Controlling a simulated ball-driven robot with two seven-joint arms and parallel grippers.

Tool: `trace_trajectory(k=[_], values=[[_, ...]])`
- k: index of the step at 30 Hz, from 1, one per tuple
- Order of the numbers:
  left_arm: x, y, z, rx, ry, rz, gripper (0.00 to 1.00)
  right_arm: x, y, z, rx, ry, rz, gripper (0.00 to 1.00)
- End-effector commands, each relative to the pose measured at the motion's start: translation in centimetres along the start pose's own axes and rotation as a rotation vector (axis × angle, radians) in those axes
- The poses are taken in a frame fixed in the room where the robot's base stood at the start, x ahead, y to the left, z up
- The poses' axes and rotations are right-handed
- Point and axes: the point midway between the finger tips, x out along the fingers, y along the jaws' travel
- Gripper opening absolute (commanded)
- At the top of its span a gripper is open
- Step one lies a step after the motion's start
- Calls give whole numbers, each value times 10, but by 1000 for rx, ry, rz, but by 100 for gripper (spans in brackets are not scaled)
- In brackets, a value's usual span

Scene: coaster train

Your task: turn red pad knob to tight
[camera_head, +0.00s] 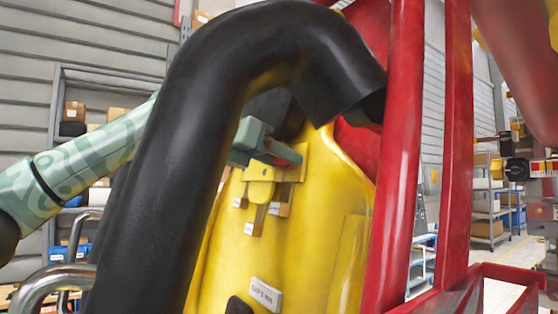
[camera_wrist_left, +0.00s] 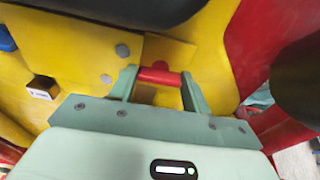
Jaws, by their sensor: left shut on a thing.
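The red knob (camera_head: 289,154) sits on a yellow plate (camera_head: 278,170) on the yellow seat back, under the black padded bar. My left gripper (camera_head: 280,151) reaches in from the left behind the bar and is shut on the knob. In the left wrist view the knob (camera_wrist_left: 160,76) shows as a short red bar between the two fingers of my left gripper (camera_wrist_left: 158,78). The fingers hide part of the knob. No tight mark can be read near it.
The thick black bar (camera_head: 190,150) curves over the seat, close to my left arm. Red posts (camera_head: 402,130) stand to the right. Small white tags (camera_head: 266,294) are on the yellow seat (camera_head: 315,250). A steel rail (camera_head: 45,285) is at lower left. Shelves stand behind.

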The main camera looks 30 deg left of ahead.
Motion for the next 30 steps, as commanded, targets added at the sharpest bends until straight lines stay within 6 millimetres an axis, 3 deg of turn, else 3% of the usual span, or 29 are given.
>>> trace_trajectory(k=[18,19,20,30], values=[[-1,0,1,56,-3,7,24,0,0,0,0,0,0,0],[-1,0,1,56,-3,7,50,0,0,0,0,0,0,0],[-1,0,1,56,-3,7,56,0,0,0,0,0,0,0],[0,0,0,53,-2,6,56,0,0,0,0,0,0,0]])
